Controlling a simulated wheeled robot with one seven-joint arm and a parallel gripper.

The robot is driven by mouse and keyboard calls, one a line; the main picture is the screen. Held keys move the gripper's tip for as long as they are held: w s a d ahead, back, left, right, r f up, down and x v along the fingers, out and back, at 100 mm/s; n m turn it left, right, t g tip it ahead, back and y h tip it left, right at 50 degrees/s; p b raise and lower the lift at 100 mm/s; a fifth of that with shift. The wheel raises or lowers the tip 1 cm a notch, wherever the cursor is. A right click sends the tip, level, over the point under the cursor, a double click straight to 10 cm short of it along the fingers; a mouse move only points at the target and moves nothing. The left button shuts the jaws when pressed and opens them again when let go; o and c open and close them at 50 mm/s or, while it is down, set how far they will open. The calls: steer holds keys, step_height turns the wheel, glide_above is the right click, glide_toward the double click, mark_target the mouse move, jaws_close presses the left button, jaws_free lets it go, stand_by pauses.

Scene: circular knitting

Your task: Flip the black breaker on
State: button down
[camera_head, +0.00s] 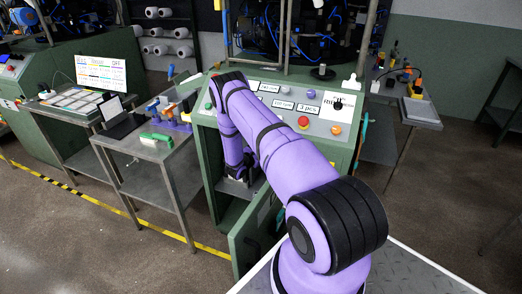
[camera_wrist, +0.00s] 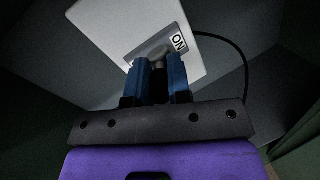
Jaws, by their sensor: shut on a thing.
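A white box (camera_wrist: 125,30) with an "ON" label (camera_wrist: 178,42) is inside the dark cabinet in the wrist view. The breaker lever (camera_wrist: 159,53) on it looks dark grey in the dim light, beside the label. My gripper (camera_wrist: 160,68) has its two blue fingers on either side of the lever, shut on it. The lever's lower part is hidden between the fingers. In the head view my gripper (camera_head: 238,172) reaches down into the open lower cabinet of the green machine (camera_head: 205,150), and the breaker is hidden there.
The cabinet door (camera_head: 255,235) hangs open in front, near my arm. A black cable (camera_wrist: 240,55) curves from the box's right side. A control panel (camera_head: 290,105) with buttons is above. A side table (camera_head: 150,150) with tools stands left, and another table (camera_head: 420,112) stands right.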

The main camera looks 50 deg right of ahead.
steer(key=shift+s+d+n+t+y, duration=0.25)
steer(key=shift+n+t+y, duration=0.45)
steer(key=shift+n+t, duration=0.7)
steer(key=shift+s+n+t+y, duration=0.3)
steer(key=shift+n+t+y, duration=0.55)
steer(key=shift+t, duration=1.1)
steer(key=shift+s+d+n+t+y, duration=0.15)
steer(key=shift+s+n+t+y, duration=0.3)
steer(key=shift+n+t, duration=1)
steer(key=shift+w+t, duration=0.1)
steer(key=shift+t, duration=0.2)
steer(key=c, duration=1.1)
jaws_free()
steer(key=shift+o, duration=0.2)
steer(key=shift+w+m, duration=0.1)
steer(key=shift+m, duration=0.2)
